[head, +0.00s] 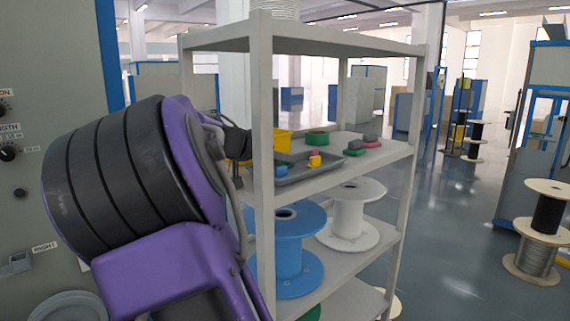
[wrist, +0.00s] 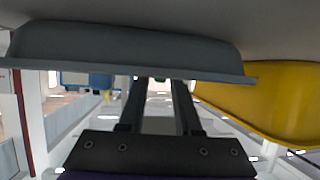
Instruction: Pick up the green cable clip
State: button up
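A small green piece (head: 353,152) lies on the upper shelf, right of the tray, beside a grey piece; it may be the green cable clip, but is too small to tell. A green ring (head: 317,138) lies farther back on that shelf. In the head view my gripper is mostly hidden behind my purple and black arm and the shelf post. In the wrist view my gripper (wrist: 160,84) is open and empty, its two dark fingers apart, with the tips by the grey tray's rim. No green piece shows in the wrist view.
The grey tray (head: 290,180) holds small blue, yellow and pink pieces; its edge crosses the wrist view (wrist: 120,66). A yellow bin (wrist: 275,100) is close on the right there. The shelf post (head: 262,120) stands beside my arm. Blue (head: 289,255) and white (head: 349,215) spools sit below.

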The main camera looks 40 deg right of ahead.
grip_shut()
dwell(0.3)
